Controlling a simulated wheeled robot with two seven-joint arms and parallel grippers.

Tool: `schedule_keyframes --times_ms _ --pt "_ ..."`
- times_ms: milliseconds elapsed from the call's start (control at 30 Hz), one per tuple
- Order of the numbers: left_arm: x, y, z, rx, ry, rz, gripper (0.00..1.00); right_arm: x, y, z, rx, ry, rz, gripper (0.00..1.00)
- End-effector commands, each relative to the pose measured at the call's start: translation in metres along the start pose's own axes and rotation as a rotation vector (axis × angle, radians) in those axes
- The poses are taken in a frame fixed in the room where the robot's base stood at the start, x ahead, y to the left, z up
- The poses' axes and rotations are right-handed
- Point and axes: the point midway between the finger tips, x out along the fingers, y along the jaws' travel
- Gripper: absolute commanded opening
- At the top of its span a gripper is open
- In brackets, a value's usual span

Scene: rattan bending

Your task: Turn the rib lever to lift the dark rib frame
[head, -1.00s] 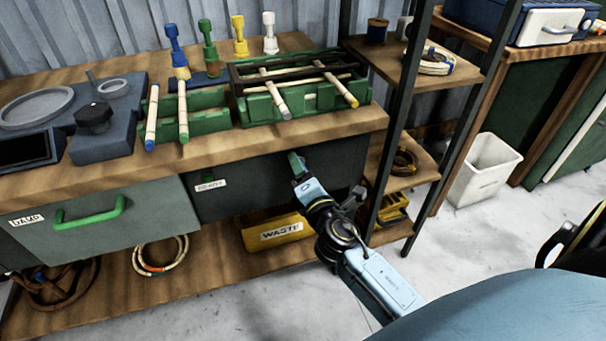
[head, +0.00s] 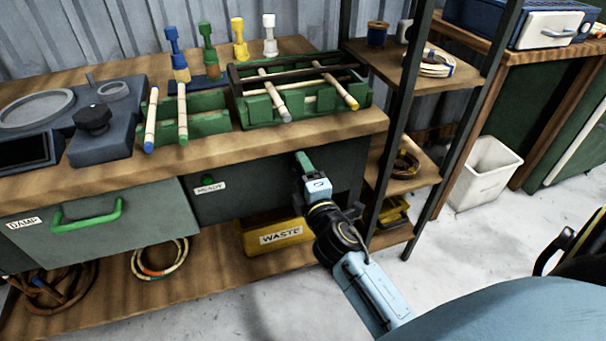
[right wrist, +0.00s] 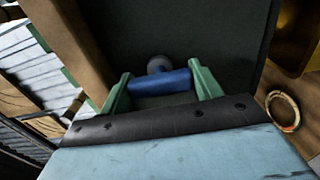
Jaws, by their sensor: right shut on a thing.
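The dark rib frame (head: 238,80) lies low over the green jig (head: 325,103) at the back right of the workbench. Two pale rattan rods cross it, one with a grey-green end (head: 278,103) and one with a yellow end (head: 343,93). My right gripper (head: 301,160) is at the bench's dark front, below the jig. In the right wrist view, its green fingers (right wrist: 162,88) are shut on a blue cylindrical handle, which I take as the rib lever (right wrist: 160,82). A grey round knob shows behind it. In the head view the lever is hidden. My left gripper is out of view.
A black shelf post (head: 398,110) stands close right of my right arm. The yellow WASTE bin (head: 280,238) sits below. The DAMP drawer (head: 150,220) juts out at the left. Another green block (head: 208,122) holds two rods.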

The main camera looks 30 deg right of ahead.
Motion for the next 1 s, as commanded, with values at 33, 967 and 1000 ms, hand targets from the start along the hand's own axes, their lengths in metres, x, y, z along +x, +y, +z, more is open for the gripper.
schedule_keyframes --times_ms 33,967,1000 --pt "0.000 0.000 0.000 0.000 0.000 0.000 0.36 0.000 -0.001 0.000 0.004 0.000 -0.002 0.41" --pt "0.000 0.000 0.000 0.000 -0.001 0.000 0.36 -0.024 -0.002 -0.001 0.004 0.000 -0.004 0.85" --pt "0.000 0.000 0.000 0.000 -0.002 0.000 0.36 -0.032 -0.002 0.000 0.003 0.000 -0.004 0.85"
